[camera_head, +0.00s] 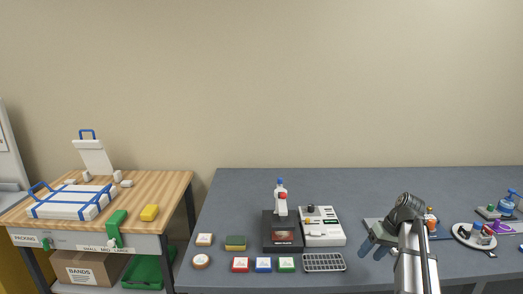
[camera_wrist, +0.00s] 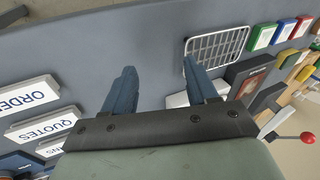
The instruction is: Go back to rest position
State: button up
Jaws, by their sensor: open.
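My gripper (camera_head: 374,245) is over the right part of the grey table (camera_head: 370,187) in the head view, beside a wire rack. In the wrist view its two blue fingers (camera_wrist: 162,92) are spread apart with nothing between them. The grey table surface (camera_wrist: 150,50) shows beyond the fingertips. My arm comes up from the lower right of the head view and hides part of the table behind it.
A wire rack (camera_head: 324,262), a white device (camera_head: 322,228) and a dark machine with a bottle (camera_head: 281,232) stand left of my gripper. A round tray (camera_head: 466,242) with small items lies to the right. A wooden bench (camera_head: 165,187) stands far left.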

jog(key=s+f+m+y, duration=0.15)
jog(key=s+f, duration=0.25)
jog(key=s, duration=0.5)
jog(key=s+a+f+m+g+h, duration=0.1)
jog(key=s+a+f, duration=0.35)
jog(key=f, duration=0.55)
jog(key=s+a+f+g+h, duration=0.15)
jog(key=s+a+f, duration=0.3)
jog(key=f, duration=0.55)
jog(key=s+a+f+m+g, duration=0.15)
jog(key=s+a+f, duration=0.3)
jog(key=f, duration=0.65)
jog(key=s+a+f+n+g+h, duration=0.1)
jog(key=s+a+f+g, duration=0.1)
jog(key=s+f, duration=0.5)
jog(key=s+a+f+n+g+h, duration=0.1)
jog(key=s+a+f+g+h, duration=0.1)
jog(key=s+f, duration=0.5)
jog(key=s+a, duration=0.1)
jog(key=s, duration=0.5)
jog(key=shift+s+a+f+n, duration=0.2)
jog(key=shift+s+f+n, duration=0.1)
jog(key=shift+s+n, duration=0.1)
